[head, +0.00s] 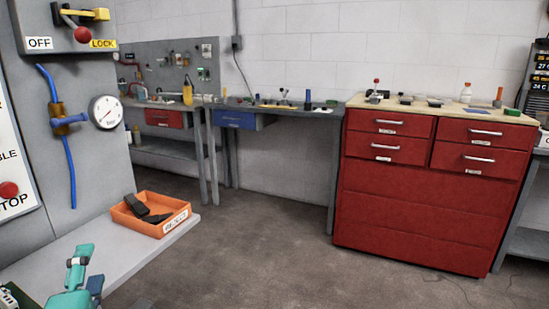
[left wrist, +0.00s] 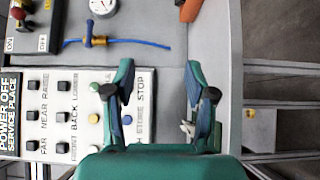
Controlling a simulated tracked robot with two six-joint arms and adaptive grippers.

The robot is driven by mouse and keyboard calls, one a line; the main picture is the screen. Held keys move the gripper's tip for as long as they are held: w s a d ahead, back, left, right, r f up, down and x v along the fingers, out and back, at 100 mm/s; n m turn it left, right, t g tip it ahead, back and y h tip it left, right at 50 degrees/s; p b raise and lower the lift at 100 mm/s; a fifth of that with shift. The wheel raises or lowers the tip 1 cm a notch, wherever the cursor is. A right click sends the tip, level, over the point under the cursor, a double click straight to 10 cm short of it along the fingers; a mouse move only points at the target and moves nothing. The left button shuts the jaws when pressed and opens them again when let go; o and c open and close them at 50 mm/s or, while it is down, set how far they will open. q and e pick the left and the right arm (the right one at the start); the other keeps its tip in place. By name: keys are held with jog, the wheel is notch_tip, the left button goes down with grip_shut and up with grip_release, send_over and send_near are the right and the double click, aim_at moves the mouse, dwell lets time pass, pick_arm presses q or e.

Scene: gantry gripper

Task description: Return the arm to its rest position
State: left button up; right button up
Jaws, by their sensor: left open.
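My left gripper (left wrist: 160,90) is open in the left wrist view, its two teal and blue fingers apart with nothing held between them. Behind the fingers is a white control panel (left wrist: 70,115) with black, yellow and green buttons; I cannot tell the exact distance. In the head view, teal and blue parts of my left arm and gripper (head: 80,265) show at the lower left, near the grey ledge, cut off by the bottom edge. My right gripper is in neither view.
An orange bin (head: 150,213) with dark parts stands on the grey ledge (head: 125,255). A gauge (head: 105,112), blue hose (head: 70,160) and lever (head: 82,30) are on the grey cabinet at left. A red drawer cabinet (head: 425,190) stands at right. The middle floor is clear.

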pick_arm(q)
jog(key=w+d+f+m+g+h, duration=0.2)
jog(key=f+m+g, duration=0.15)
jog(key=f, duration=1.35)
jog(key=w+d+f+m+g+h, duration=0.1)
jog(key=d+f+m+g+h, duration=0.2)
jog(key=f, duration=1.3)
jog(key=s+d+f+m+g+h, duration=0.35)
jog(key=s+d+f+m, duration=0.2)
jog(key=s+f, duration=0.35)
jog(key=s+d+f+m+g+h, duration=0.2)
jog(key=s+d+f+m+g, duration=0.3)
jog(key=f, duration=0.5)
jog(key=s+d+r+m+p, duration=0.1)
jog(key=r+p, duration=1)
jog(key=s+d+r+m+g+p, duration=0.1)
jog(key=s+d+r+m+p, duration=0.1)
jog(key=r+p, duration=0.9)
jog(key=shift+s+r+p, duration=0.25)
jog(key=shift+r+p, duration=0.15)
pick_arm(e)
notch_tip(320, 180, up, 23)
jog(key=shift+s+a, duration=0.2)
pick_arm(q)
jog(key=shift+h, duration=0.25)
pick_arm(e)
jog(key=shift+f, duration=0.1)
